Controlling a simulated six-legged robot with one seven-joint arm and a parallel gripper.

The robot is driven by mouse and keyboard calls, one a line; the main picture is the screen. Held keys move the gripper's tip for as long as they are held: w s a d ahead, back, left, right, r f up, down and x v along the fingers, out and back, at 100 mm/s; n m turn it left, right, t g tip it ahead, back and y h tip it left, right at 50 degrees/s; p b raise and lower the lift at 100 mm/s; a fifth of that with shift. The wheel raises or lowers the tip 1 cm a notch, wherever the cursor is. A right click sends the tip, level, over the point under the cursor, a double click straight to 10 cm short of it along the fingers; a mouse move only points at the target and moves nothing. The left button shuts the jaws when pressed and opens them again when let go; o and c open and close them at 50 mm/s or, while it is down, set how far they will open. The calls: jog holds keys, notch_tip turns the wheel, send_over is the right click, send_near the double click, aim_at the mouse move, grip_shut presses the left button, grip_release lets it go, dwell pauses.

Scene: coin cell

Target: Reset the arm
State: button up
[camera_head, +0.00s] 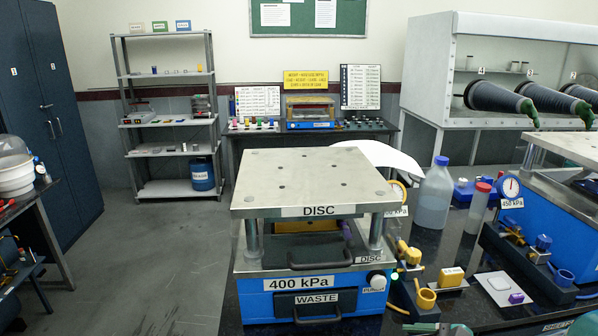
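I cannot make out my arm or my gripper in the head view. A pale green piece (437,328) is cut off by the bottom edge, and I cannot tell what it is. A blue and grey press (258,302) marked DISC, 400 kPa and WASTE stands on the dark bench in front of me. Its flat metal top plate (312,178) rests on posts, and a dark handle sits below it. A green light shows at its right side.
A bottle with a blue cap (435,195) and a red-capped tube (477,208) stand right of the press. Small yellow and blue fittings (425,297) and a white tray (497,289) crowd the bench. A second blue machine (540,195) stands at right. Open floor (150,265) lies left.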

jog(key=s+a+r+n+g+h, duration=0.2)
jog(key=s+a+r+n+h, duration=0.5)
jog(key=n, duration=1.2)
notch_tip(320, 180, up, 3)
jog(key=shift+s+a+r+h, duration=0.15)
jog(key=shift+s+a+h, duration=0.15)
jog(key=shift+a+h, duration=0.65)
jog(key=shift+a, duration=0.15)
